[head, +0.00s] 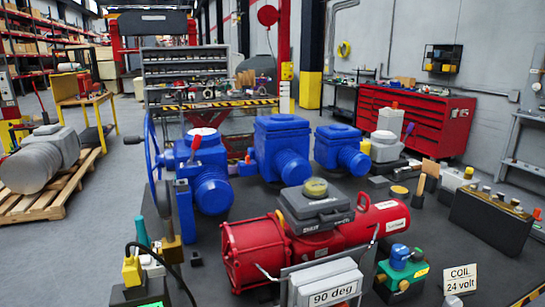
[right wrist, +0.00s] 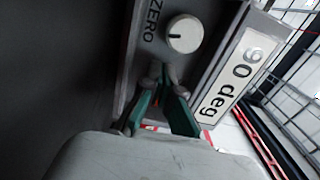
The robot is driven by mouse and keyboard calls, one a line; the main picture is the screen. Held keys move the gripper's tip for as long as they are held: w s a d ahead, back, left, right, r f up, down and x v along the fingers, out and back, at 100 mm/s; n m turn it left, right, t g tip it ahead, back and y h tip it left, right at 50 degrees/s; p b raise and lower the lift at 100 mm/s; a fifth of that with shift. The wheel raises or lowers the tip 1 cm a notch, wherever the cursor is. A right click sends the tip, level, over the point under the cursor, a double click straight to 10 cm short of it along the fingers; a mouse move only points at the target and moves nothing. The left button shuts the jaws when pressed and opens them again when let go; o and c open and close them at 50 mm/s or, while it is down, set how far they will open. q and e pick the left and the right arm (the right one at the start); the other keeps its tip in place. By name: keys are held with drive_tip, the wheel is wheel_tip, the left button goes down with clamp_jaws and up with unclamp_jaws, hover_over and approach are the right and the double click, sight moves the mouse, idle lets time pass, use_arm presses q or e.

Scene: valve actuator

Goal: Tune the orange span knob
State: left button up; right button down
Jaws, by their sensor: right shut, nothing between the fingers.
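The grey box labelled "90 deg" (head: 322,274) stands at the front of the table in the head view, before a red actuator (head: 340,238). In the right wrist view the box's grey face (right wrist: 212,45) shows the word ZERO and a round white knob (right wrist: 185,34). My right gripper (right wrist: 165,76), with green-sided fingers, is shut with its tips close to this face, just below the white knob. A tiny orange patch shows by the fingertips; I cannot tell whether it is the orange span knob. My left gripper is not in view.
Blue valve actuators (head: 280,148) stand behind the red one. A green-and-blue valve (head: 402,268) and a "COIL 24 volt" sign (head: 460,279) are right of the box. A yellow connector with a black cable (head: 131,270) is at the front left.

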drive_tip(key=shift+w+d, duration=0.1)
drive_tip(key=shift+d, duration=0.1)
drive_tip(key=shift+a+p, duration=0.15)
drive_tip(key=shift+p, duration=0.25)
drive_tip(key=shift+a+p+v, duration=0.2)
drive_tip(key=shift+p+v, duration=0.35)
drive_tip(key=shift+v, duration=2.55)
